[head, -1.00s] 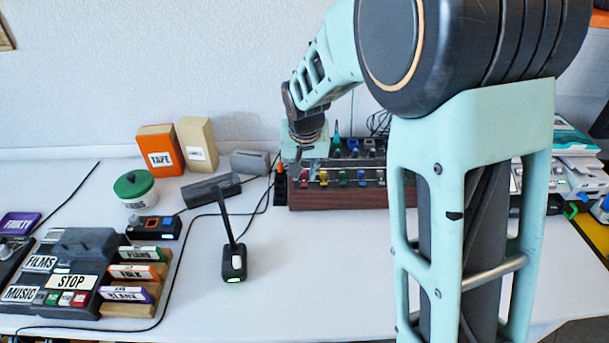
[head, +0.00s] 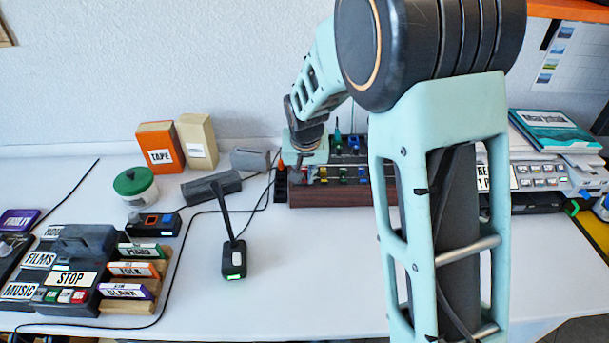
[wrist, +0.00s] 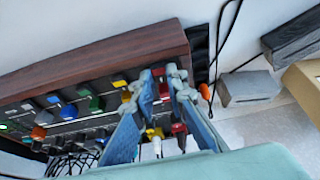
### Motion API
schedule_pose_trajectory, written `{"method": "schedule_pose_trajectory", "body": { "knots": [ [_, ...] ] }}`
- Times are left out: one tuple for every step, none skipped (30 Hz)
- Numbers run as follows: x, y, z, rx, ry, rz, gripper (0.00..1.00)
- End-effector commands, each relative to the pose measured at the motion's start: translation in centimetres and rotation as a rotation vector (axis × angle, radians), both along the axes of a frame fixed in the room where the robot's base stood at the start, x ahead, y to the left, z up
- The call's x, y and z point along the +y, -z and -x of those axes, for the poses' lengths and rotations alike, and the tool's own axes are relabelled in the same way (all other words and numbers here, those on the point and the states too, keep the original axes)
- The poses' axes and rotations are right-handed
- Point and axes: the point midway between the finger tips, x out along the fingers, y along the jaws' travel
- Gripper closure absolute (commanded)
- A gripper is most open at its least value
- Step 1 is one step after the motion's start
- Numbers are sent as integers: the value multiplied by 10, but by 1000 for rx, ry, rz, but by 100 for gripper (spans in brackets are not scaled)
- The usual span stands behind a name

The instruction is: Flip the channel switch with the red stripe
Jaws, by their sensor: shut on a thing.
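The switch panel (head: 345,193) is a dark box with a wooden front and rows of coloured switches, at the back of the table. My gripper (wrist: 159,74) is at the panel's end, its two fingertips on either side of a channel switch with a red mark (wrist: 163,90). The fingers are shut on this switch and partly cover it. In the head view my gripper (head: 297,174) is low over the panel's left end and hides the red switch there. A yellow switch (wrist: 119,81) is beside it in the wrist view.
Blue (wrist: 69,112) and green (wrist: 96,103) switches stand further along the row. A red-tipped knob (wrist: 179,129) and others stand close to my fingers. A grey block (head: 250,160) and a black cable lie left of the panel. The front table is clear near the microphone (head: 234,262).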

Motion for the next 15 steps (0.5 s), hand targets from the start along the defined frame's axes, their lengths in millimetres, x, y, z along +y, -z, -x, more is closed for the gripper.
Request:
{"method": "schedule_pose_trajectory", "body": {
  "knots": [
    [0,-1,0,3,0,0,100],
    [0,-2,-1,6,1,1,100],
    [0,-3,-1,12,1,1,100],
    [-1,-4,-2,20,3,1,100],
    [-1,-4,-2,32,3,1,100],
    [-1,-6,-3,47,3,2,100],
    [-1,-6,-3,60,3,2,100],
    [-1,-6,-3,75,3,2,100],
    [-1,-7,-4,94,4,1,100],
    [-1,-7,-4,110,3,1,100],
    [-1,-7,-5,124,3,2,100],
    [-1,-7,-6,145,4,2,100],
    [-1,-7,-6,160,3,2,100],
    [-1,-7,-7,176,2,2,100],
    [0,-7,-7,197,2,1,100]
  ]
}}
